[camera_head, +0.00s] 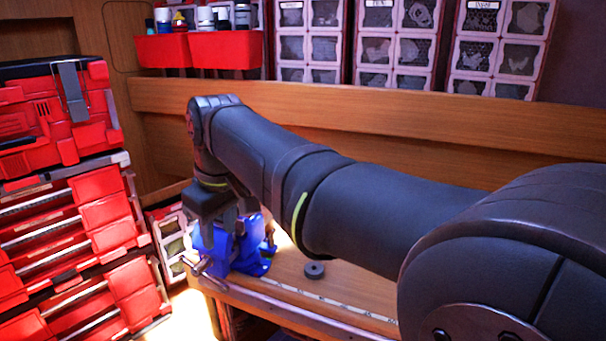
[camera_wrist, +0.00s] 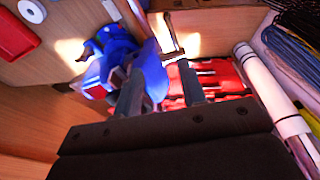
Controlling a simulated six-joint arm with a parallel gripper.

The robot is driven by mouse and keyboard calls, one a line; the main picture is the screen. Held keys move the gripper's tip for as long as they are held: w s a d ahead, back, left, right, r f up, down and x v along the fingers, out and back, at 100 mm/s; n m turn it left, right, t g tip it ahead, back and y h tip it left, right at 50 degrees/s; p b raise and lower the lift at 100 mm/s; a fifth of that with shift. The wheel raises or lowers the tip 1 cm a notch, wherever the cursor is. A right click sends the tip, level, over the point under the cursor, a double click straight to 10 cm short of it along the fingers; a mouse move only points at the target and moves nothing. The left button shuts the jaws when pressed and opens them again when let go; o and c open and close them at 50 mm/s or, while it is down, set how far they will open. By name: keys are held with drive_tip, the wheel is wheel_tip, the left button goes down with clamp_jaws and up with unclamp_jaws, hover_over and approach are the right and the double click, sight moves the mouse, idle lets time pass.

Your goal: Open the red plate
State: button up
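A flat red piece with a pale slot (camera_wrist: 12,35) lies on the wooden bench at the upper left of the wrist view. I cannot tell for sure that it is the red plate, and I cannot make it out in the head view, where my arm covers part of the bench. My gripper (camera_head: 226,218) points down over the blue vise (camera_head: 213,250) at the bench corner. In the wrist view my gripper's fingers (camera_wrist: 160,90) are apart, with the blue vise (camera_wrist: 112,42) close to the left finger. I see nothing held; whether a finger touches the vise is unclear.
A grey ring (camera_head: 314,270) lies on the bench near a measuring strip (camera_head: 340,306). Red toolboxes (camera_head: 75,225) are stacked at the left. Red bins (camera_head: 226,50) and drawer cabinets (camera_head: 395,45) line the back. Coiled lines (camera_wrist: 292,50) show at the right of the wrist view.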

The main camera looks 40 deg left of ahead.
drive_tip(key=w+a+r+m+t+y, duration=0.15)
drive_tip(key=r+m, duration=0.25)
drive_tip(key=r, duration=0.6)
drive_tip(key=a+r+m+t, duration=0.1)
drive_tip(key=a+r+m, duration=0.15)
drive_tip(key=r, duration=0.75)
drive_tip(key=shift+m+g+y, duration=0.25)
drive_tip(key=shift+m, duration=0.1)
drive_tip(key=x, duration=1.7)
drive_tip(key=shift+s+d+f, duration=0.1)
drive_tip(key=shift+s+d, duration=0.1)
drive_tip(key=shift+d, duration=0.15)
drive_tip(key=shift+c, duration=0.2)
clamp_jaws()
